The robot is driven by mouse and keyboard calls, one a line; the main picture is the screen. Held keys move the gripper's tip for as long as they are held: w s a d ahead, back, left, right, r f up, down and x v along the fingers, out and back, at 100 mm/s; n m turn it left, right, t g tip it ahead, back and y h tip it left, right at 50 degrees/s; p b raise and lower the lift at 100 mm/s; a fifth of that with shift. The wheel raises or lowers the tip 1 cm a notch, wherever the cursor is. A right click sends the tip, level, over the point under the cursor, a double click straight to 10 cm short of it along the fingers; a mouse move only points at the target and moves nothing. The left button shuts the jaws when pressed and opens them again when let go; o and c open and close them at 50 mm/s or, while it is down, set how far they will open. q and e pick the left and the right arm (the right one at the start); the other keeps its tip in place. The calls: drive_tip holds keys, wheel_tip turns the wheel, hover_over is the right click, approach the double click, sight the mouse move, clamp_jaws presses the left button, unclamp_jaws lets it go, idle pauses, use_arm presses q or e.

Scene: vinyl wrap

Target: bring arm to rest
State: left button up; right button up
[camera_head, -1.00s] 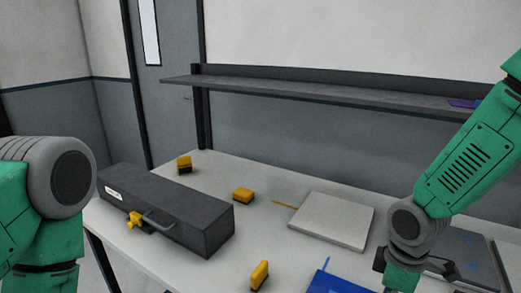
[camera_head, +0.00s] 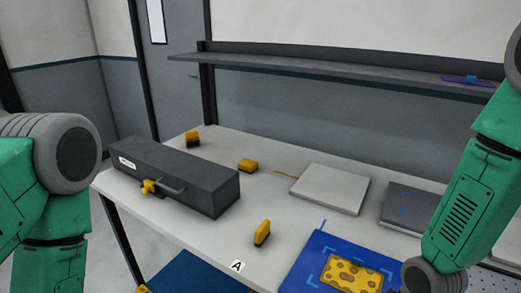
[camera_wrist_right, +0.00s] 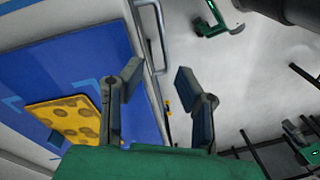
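My right arm comes in from the right of the head view; its gripper is below that picture. In the right wrist view my right gripper (camera_wrist_right: 158,85) is open, with nothing between its fingers. Beyond the fingers are the table's edge rail and the pale floor. My left arm's green and grey links stand at the left of the head view, and my left gripper is not clearly in view. A yellow patterned sheet (camera_head: 355,273) lies on a blue mat (camera_head: 303,263); the sheet also shows in the right wrist view (camera_wrist_right: 68,118).
A long dark case (camera_head: 205,184) with a handle lies on the white table (camera_head: 215,240). Yellow-and-black blocks (camera_head: 262,233) stand around it. A light grey panel (camera_head: 330,190) and a dark panel (camera_head: 405,205) lie farther right. A shelf (camera_head: 330,70) runs along the wall.

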drive_tip(key=s+d+f+m+h+b, duration=0.1)
drive_tip(key=s+d+f+m, duration=0.1)
drive_tip(key=s+f+m, duration=0.45)
drive_tip(key=s+d+f+m, duration=0.1)
drive_tip(key=s+d+f, duration=0.2)
drive_tip(key=s, duration=0.7)
wheel_tip(320, 180, down, 9)
drive_tip(key=w+a+t+b, duration=0.1)
drive_tip(key=w+b, duration=0.1)
drive_tip(key=b, duration=0.8)
drive_tip(key=shift+w+a+n, duration=0.25)
drive_tip(key=shift+w+n, duration=0.1)
drive_tip(key=shift+n, duration=0.1)
drive_tip(key=shift+w+f, duration=0.1)
